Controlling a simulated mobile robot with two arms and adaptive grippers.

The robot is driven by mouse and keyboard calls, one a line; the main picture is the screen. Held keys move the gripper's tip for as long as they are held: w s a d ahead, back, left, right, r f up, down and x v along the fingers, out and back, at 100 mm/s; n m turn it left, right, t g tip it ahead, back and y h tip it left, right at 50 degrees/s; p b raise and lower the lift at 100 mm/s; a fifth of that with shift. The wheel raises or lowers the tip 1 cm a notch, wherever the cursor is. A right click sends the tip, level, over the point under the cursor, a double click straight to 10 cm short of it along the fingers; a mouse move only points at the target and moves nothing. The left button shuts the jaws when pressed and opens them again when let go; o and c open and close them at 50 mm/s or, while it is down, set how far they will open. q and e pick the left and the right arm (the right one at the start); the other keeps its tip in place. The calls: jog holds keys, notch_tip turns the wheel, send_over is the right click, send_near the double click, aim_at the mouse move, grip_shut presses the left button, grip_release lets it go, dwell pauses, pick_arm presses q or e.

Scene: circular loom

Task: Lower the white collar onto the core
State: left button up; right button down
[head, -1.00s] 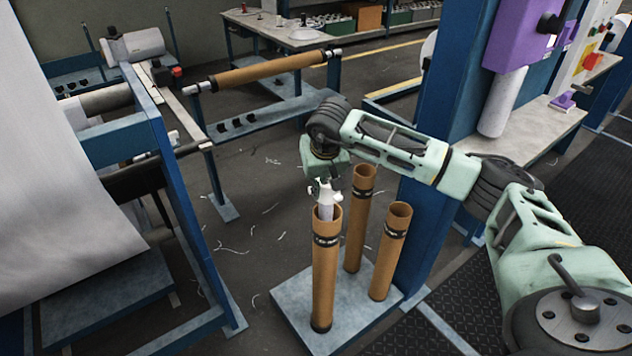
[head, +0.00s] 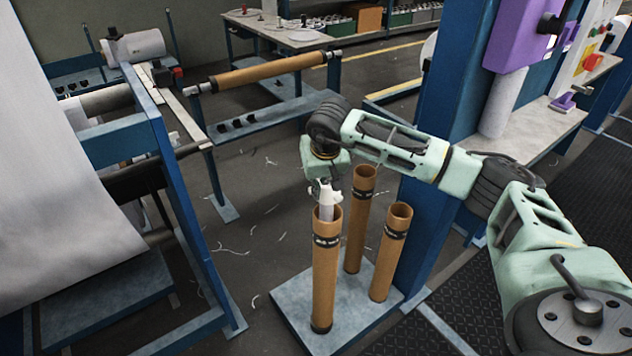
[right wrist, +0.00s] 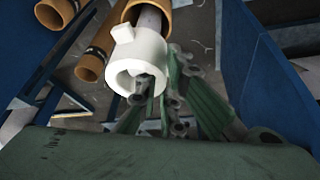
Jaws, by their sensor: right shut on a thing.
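The white collar (right wrist: 128,72) shows in the right wrist view as a thick ring with a small side tab. A grey stem (right wrist: 151,18) runs from it into the mouth of a brown tube, the core (head: 326,270). In the head view the collar (head: 330,190) is just above the core's open top, with the stem in the mouth. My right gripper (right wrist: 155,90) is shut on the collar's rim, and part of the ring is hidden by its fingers. The core stands upright and has a dark printed band. My left gripper is in neither view.
Two more brown tubes (head: 360,220) (head: 391,255) stand close behind and right of the core on a grey base plate (head: 290,300). A blue post (head: 425,210) rises to the right. A blue frame with white sheet (head: 60,200) stands left.

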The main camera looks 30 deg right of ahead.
jog(key=shift+s+d+f, duration=0.15)
jog(key=shift+d+f, duration=0.05)
jog(key=shift+d, duration=0.35)
jog(key=shift+s+d+f, duration=0.1)
jog(key=shift+d+f, duration=0.05)
jog(key=shift+d, duration=0.4)
jog(key=c, duration=2.2)
grip_release()
jog(key=shift+s, duration=0.15)
jog(key=o, duration=0.4)
jog(key=shift+d+f, duration=0.2)
jog(key=shift+d, duration=0.25)
jog(key=shift+a+r, duration=0.15)
jog(key=shift+r, duration=0.3)
jog(key=shift+a+v, duration=0.15)
jog(key=shift+v, duration=1.75)
jog(key=shift+a+v, duration=0.15)
jog(key=shift+v, duration=1.7)
jog(key=shift+a+v, duration=0.2)
jog(key=shift+v, duration=1.7)
